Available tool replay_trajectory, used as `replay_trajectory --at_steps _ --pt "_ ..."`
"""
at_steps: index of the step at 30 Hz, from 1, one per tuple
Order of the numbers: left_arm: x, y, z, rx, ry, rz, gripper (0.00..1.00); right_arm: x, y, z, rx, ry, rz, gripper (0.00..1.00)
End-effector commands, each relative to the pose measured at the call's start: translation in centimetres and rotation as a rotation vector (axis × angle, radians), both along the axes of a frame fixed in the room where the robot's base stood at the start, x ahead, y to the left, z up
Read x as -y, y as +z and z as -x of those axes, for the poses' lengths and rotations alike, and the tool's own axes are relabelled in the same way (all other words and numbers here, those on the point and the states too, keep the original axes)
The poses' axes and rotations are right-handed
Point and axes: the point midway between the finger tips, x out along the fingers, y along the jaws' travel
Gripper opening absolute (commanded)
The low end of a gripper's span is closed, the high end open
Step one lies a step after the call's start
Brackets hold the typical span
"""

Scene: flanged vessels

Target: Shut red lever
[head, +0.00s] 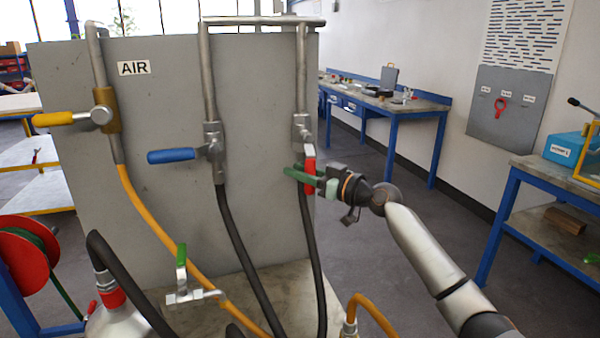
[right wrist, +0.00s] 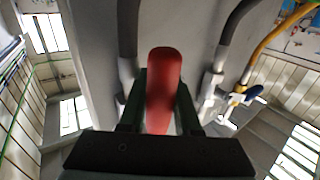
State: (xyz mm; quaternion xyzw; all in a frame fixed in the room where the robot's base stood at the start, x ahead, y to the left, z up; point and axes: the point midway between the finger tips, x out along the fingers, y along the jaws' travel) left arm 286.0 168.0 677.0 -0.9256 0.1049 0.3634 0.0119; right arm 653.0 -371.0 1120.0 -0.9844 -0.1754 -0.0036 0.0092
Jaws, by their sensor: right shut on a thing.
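The red lever (head: 309,163) is on the metal valve (head: 302,130) of the rightmost pipe on the grey panel. It points down, roughly in line with the pipe and the black hose below. My right gripper (head: 303,176) comes in from the right, its green fingers closed around the lower part of the lever. In the right wrist view the red lever (right wrist: 162,88) stands between the two dark fingers, which partly hide its sides. My left gripper is in neither view.
A blue lever (head: 171,155) and a yellow lever (head: 53,119) stick out sideways to the left on the other pipes. A green-handled valve (head: 181,262) sits lower front. Black hoses and an orange hose (head: 150,220) hang near the panel. Workbenches stand to the right.

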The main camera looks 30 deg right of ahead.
Motion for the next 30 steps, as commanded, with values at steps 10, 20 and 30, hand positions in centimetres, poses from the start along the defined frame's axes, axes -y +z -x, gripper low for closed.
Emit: replay_trajectory --at_steps 10,20,30 --pt "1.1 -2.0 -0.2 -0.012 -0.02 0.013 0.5 -1.7 0.2 -0.4 0.05 0.003 -0.197 0.0" --pt "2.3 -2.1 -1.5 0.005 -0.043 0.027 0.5 -3.7 1.8 -0.9 0.122 0.003 -0.498 0.0" --pt "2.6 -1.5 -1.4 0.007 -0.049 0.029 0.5 -5.3 4.2 -1.2 0.196 0.002 -0.815 0.0"
